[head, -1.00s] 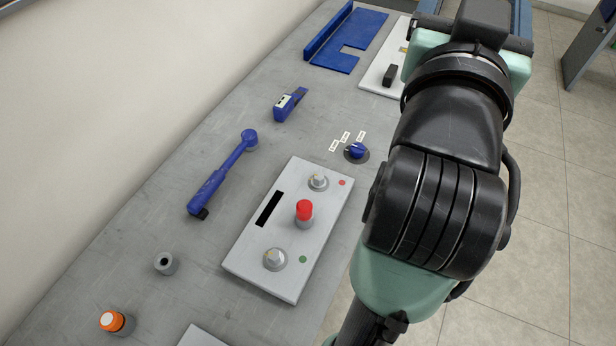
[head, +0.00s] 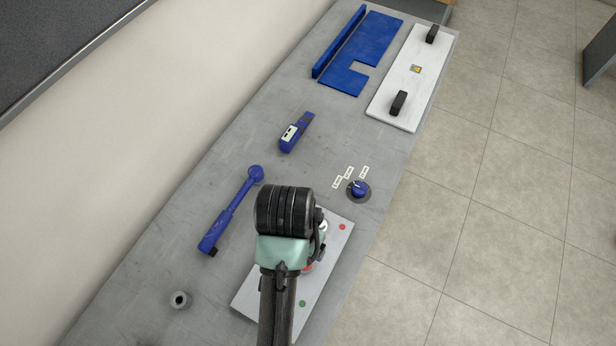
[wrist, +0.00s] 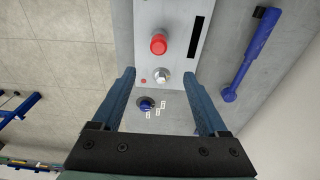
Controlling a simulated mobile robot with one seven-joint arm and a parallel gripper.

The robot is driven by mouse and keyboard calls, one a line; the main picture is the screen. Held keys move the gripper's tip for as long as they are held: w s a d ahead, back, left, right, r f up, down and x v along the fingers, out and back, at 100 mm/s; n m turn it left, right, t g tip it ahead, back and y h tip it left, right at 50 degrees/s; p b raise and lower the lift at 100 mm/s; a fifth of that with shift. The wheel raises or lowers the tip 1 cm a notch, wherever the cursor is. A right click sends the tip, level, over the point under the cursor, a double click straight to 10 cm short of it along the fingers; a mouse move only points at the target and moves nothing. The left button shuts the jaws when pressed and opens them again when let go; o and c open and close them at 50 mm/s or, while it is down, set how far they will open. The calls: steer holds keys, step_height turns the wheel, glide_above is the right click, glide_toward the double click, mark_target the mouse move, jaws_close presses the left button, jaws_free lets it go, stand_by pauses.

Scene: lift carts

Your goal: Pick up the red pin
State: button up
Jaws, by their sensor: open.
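The red pin (wrist: 158,44) stands on the light grey panel (wrist: 174,14) in the wrist view, ahead of my gripper. My gripper (wrist: 162,73) is open, with its two blue fingers wide apart and nothing between them that I can see it touching. In the head view my arm covers most of the pin; only a bit of red (head: 307,268) shows beside it. The panel (head: 325,278) also shows there, partly hidden under my arm. A metal knob (wrist: 162,78) sits on the panel near the pin.
A blue torque wrench (head: 231,212) lies left of the panel. A blue rotary knob (head: 358,188) with small labels sits beyond it. A blue handheld device (head: 296,133), a blue plate (head: 376,50) and a white cover (head: 418,75) with black handles lie farther back. A small grey cylinder (head: 180,299) stands at lower left.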

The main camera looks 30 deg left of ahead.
steer(key=f+p, duration=0.1)
steer(key=f, duration=0.5)
steer(key=f+p, duration=0.1)
steer(key=f, duration=0.5)
steer(key=shift+w+d+f, duration=0.2)
steer(key=shift+f, duration=0.05)
jaws_close()
